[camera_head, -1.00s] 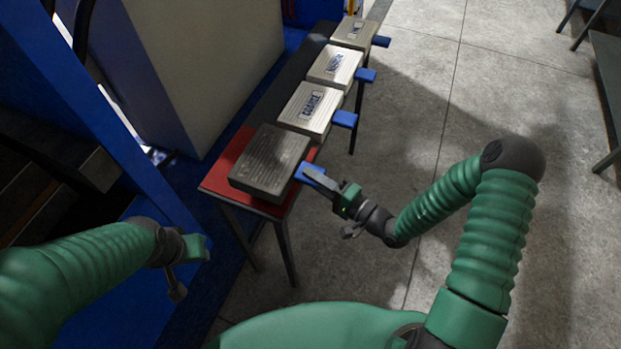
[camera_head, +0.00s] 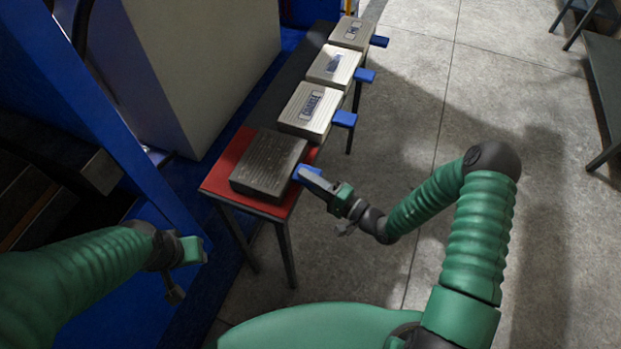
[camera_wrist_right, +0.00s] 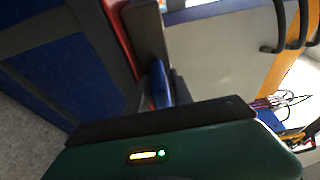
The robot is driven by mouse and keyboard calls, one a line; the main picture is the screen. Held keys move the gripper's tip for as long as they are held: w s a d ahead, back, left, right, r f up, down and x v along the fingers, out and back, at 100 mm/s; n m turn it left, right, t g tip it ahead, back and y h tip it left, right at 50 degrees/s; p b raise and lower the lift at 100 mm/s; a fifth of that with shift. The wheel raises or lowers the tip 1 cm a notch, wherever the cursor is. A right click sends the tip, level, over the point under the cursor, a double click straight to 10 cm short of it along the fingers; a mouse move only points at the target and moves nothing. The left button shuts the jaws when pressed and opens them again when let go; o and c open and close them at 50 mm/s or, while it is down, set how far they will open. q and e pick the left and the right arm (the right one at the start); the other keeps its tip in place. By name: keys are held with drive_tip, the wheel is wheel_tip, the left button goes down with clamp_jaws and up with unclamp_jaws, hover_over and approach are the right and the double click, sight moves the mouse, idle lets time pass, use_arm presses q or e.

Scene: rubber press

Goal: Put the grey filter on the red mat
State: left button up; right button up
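The grey filter (camera_head: 268,163) is a dark, ribbed, flat box with a blue handle on its right side. It lies on the red mat (camera_head: 225,168) at the near end of the bench, and mat shows around it. My right gripper (camera_head: 305,174) is at the blue handle and looks shut on it. In the right wrist view, the handle (camera_wrist_right: 158,84) sits between dark fingers, with part of the filter (camera_wrist_right: 148,32) beyond. My left gripper (camera_head: 182,270) is apart at the lower left; its finger opening is unclear.
Several lighter, labelled filters with blue handles, such as the nearest (camera_head: 310,110), stand in a row along the dark bench (camera_head: 285,88). Blue machine framing (camera_head: 130,150) stands at the left. Open concrete floor (camera_head: 430,110) lies to the right.

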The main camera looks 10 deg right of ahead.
drive_tip(key=b+v, duration=0.1)
drive_tip(key=v, duration=1.1)
drive_tip(key=s+a+n+g+h, duration=0.1)
drive_tip(key=s+a+n+g, duration=0.15)
drive_tip(key=s+g, duration=0.25)
drive_tip(key=s+a+f+n+g+h, duration=0.1)
drive_tip(key=s+a+n+g, duration=0.15)
drive_tip(key=s+g, duration=0.35)
drive_tip(key=s+a+n+g+h, duration=0.1)
drive_tip(key=s+a+n+g, duration=0.15)
drive_tip(key=s+g, duration=0.25)
drive_tip(key=w+d+r+n+t+h, duration=0.2)
drive_tip(key=w+d+r+t+h, duration=0.2)
drive_tip(key=w+d+h, duration=0.3)
drive_tip(key=shift+w+d+r+t+h, duration=0.2)
drive_tip(key=shift+d+r+t+h, duration=0.2)
drive_tip(key=shift+d+r+h, duration=0.45)
drive_tip(key=shift+d+n, duration=0.15)
drive_tip(key=shift+n, duration=0.1)
